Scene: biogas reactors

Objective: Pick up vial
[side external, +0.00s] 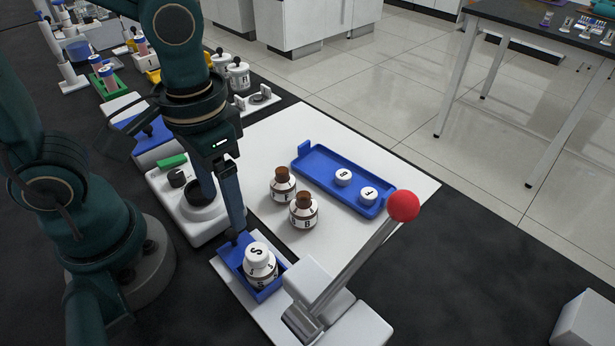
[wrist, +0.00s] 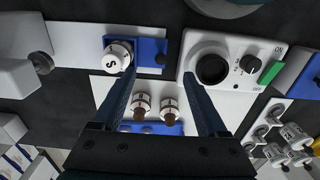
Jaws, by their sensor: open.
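A white-capped vial marked S (side external: 260,262) stands in a small blue holder (side external: 236,250); in the wrist view this vial (wrist: 116,58) is just left of the left fingertip. Two brown-stoppered vials, one (side external: 283,186) behind the other (side external: 303,212), stand upright on the white board. They also show in the wrist view (wrist: 140,104) between my fingers, low in the picture. My gripper (side external: 222,214) is open and empty, pointing down, between the S vial's holder and the white switch device. In the wrist view its fingers (wrist: 158,72) are spread wide.
A blue tray (side external: 319,181) holds two white caps marked B and F. A white device (wrist: 236,50) with a dark round well and green switch is beside my gripper. A lever with a red ball (side external: 403,206) rises near the S vial. The board's near right part is clear.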

